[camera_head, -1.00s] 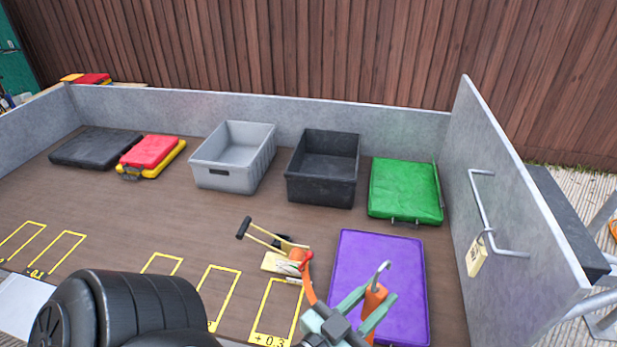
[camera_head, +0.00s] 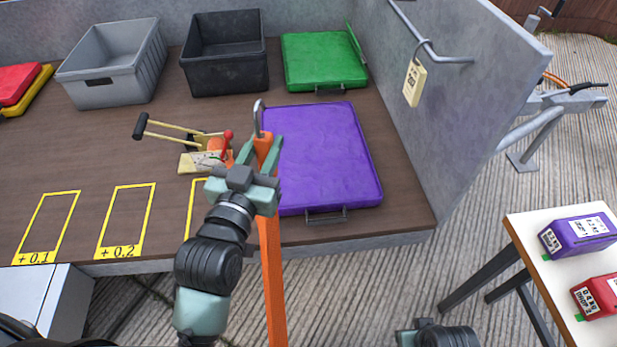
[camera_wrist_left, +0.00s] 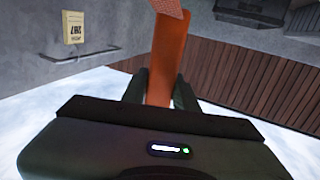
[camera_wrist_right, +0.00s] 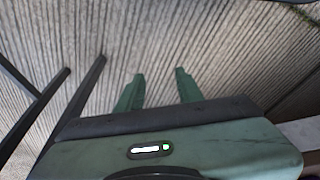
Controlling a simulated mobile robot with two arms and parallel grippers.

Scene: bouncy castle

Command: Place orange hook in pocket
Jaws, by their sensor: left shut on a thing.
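The orange hook (camera_head: 271,262) is a long orange strap with a curved grey metal hook at its top. My left gripper (camera_head: 259,150) is shut on the strap just below the metal hook and holds it upright. The strap hangs down in front of the wooden bed's edge. In the left wrist view the orange strap (camera_wrist_left: 165,60) runs between the fingers. My right gripper (camera_wrist_right: 158,88) is open and empty above the ribbed ground, near dark table legs. I cannot make out a pocket in any view.
The purple case (camera_head: 325,158) lies flat right behind my left gripper. A ratchet tool (camera_head: 205,160) lies to its left. A black bin (camera_head: 225,60), a grey bin (camera_head: 112,70) and a green case (camera_head: 323,62) stand behind. A table (camera_head: 532,250) with labelled packs is at right.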

